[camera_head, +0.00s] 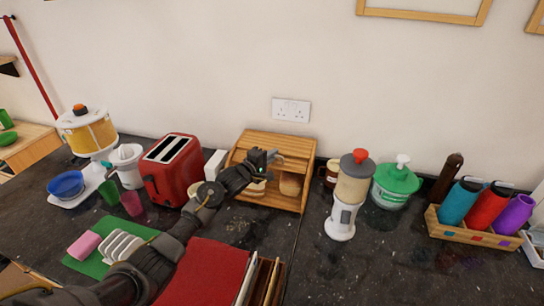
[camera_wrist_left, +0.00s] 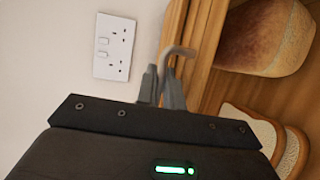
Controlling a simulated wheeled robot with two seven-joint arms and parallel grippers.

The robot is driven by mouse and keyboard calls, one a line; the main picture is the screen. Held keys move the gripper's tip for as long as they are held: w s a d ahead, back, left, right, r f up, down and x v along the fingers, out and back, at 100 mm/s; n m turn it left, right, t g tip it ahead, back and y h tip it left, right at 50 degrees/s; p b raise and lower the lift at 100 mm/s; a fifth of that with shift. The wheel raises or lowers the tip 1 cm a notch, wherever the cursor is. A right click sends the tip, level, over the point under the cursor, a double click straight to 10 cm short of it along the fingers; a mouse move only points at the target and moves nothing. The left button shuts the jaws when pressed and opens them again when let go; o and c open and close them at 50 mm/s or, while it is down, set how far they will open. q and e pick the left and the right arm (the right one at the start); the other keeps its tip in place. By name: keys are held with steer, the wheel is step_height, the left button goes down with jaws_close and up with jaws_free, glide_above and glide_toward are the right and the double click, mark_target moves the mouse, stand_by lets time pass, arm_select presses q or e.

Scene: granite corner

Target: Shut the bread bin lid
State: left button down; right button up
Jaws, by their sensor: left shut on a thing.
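The wooden bread bin (camera_head: 300,190) stands against the wall in the middle of the head view. Its slatted lid (camera_head: 283,142) is raised, and the front is open with bread inside. A loaf (camera_wrist_left: 266,38) and bread slices (camera_wrist_left: 250,128) show in the left wrist view. My left gripper (camera_head: 268,158) is at the front of the bin, by the lid's edge. In the left wrist view its fingers (camera_wrist_left: 163,86) are shut on the thin grey metal lid handle (camera_wrist_left: 180,50). My left arm hides part of the bin's left side. My right gripper is not in view.
A red toaster (camera_head: 172,170) stands left of the bin. A blender (camera_head: 349,190) and a green-lidded container (camera_head: 396,182) stand to the right. A red book (camera_head: 212,268) lies in front, near my left arm. The dark counter at front right is clear.

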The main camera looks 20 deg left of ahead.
arm_select(q)
steer(key=shift+f, duration=0.1)
steer(key=shift+s+f+t+b, duration=0.4)
steer(key=shift+s+f+b, duration=0.1)
steer(key=shift+s+b, duration=0.3)
steer(key=shift+m+t+h, duration=0.5)
steer(key=shift+m+t, duration=0.1)
steer(key=shift+t, duration=0.2)
steer(key=shift+s+f, duration=0.7)
steer(key=shift+s, duration=0.4)
steer(key=shift+s+f, duration=0.75)
steer(key=shift+s, duration=0.3)
steer(key=shift+s+f, duration=0.7)
steer(key=shift+s, duration=0.4)
steer(key=c, duration=1.8)
jaws_free()
